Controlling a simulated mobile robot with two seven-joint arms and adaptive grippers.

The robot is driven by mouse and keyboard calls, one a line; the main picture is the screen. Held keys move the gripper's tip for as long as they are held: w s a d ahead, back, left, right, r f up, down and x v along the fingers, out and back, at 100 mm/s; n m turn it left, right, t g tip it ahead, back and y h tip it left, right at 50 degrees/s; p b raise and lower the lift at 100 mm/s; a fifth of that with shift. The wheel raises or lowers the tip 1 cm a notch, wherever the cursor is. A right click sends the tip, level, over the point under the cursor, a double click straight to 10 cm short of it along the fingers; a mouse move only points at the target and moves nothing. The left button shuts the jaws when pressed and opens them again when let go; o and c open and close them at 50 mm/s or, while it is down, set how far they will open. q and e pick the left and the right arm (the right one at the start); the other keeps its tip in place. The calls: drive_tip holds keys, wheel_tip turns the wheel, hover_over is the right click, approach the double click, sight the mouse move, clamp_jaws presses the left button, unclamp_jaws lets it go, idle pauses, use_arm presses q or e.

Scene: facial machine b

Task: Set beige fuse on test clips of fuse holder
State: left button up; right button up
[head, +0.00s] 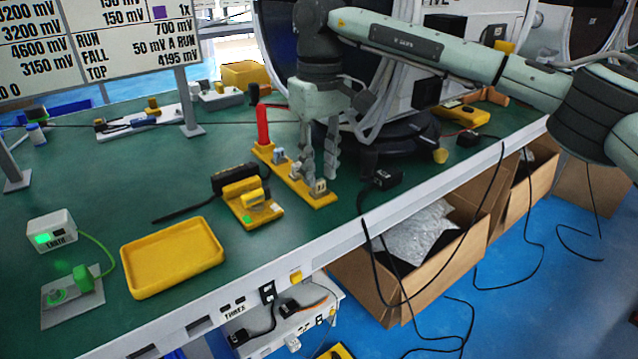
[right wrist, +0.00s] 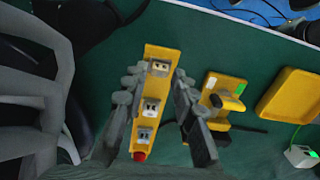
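A yellow strip (head: 264,152) with a red post at its far end bears several small blocks. My right gripper (head: 322,172) points down over the strip's near end. Its fingers are open and empty, one to each side of the strip in the right wrist view (right wrist: 159,74). A small yellow stand (head: 262,216), possibly the fuse holder, carries a yellow raised part left of the strip; clips cannot be made out. My left gripper is out of view.
An empty yellow tray (head: 172,258) lies at the front left. A white box with a green light (head: 52,232) stands farther left. A black block (head: 234,178) sits behind the stand. Cables and a black connector (head: 382,180) lie right of the strip.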

sight(320, 181)
drive_tip(key=shift+r+p, duration=1.15)
drive_tip(key=shift+r, duration=0.75)
drive_tip(key=o, duration=0.6)
drive_tip(key=shift+c, duration=0.2)
